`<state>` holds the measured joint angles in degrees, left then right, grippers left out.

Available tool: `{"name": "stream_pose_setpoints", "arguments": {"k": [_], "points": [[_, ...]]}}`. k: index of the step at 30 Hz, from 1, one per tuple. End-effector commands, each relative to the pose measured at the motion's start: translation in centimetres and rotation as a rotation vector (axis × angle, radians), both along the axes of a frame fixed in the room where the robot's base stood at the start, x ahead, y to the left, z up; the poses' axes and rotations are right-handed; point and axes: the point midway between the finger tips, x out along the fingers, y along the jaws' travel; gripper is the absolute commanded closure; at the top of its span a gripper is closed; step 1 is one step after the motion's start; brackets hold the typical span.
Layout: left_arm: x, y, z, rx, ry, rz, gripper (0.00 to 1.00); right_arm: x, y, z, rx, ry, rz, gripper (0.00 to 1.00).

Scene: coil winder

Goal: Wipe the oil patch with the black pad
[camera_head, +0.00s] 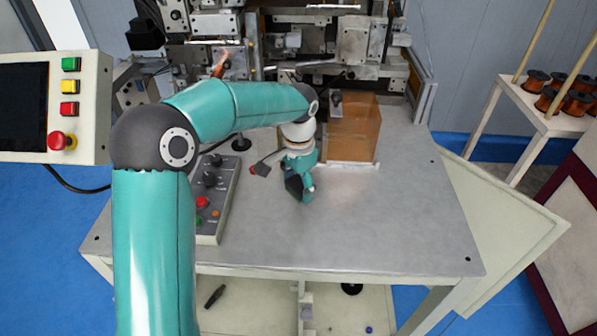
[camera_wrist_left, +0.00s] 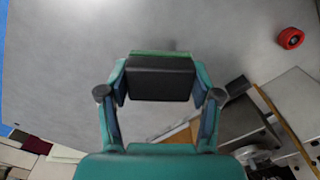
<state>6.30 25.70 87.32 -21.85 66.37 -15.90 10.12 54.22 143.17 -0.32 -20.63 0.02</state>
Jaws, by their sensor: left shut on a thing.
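My left gripper (camera_head: 300,190) is over the metal tabletop (camera_head: 365,235), in front of the amber box and right of the control panel, pointing down. In the left wrist view its two fingers (camera_wrist_left: 160,85) are shut on the black pad (camera_wrist_left: 160,79), a dark block with a green edge along its far side. In the head view the pad is mostly hidden by the gripper, and I cannot tell whether it touches the table. I cannot clearly make out the oil patch; only a faint dark smudge (camera_wrist_left: 172,45) shows just beyond the pad. My right gripper is out of view.
A control panel (camera_head: 213,200) with knobs and buttons lies left of the gripper. An amber transparent box (camera_head: 353,130) stands behind it, before the winder machinery. A small red round part (camera_wrist_left: 291,38) is near. The front and right of the tabletop are clear.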

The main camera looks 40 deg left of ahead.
Motion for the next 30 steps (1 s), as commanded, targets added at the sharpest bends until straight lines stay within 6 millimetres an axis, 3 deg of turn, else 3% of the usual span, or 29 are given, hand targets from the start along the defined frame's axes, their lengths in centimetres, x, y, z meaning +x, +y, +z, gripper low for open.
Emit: {"name": "stream_pose_setpoints", "arguments": {"k": [3,12,30], "points": [[0.0,0.0,1.6,0.000,-0.001,0.000,0.69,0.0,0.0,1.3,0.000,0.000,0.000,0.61],[0.0,0.0,3.8,0.000,-0.001,0.000,0.69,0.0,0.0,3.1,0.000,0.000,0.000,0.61],[0.0,0.0,3.9,0.000,-0.001,0.001,0.69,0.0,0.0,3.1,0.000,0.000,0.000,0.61]]}}
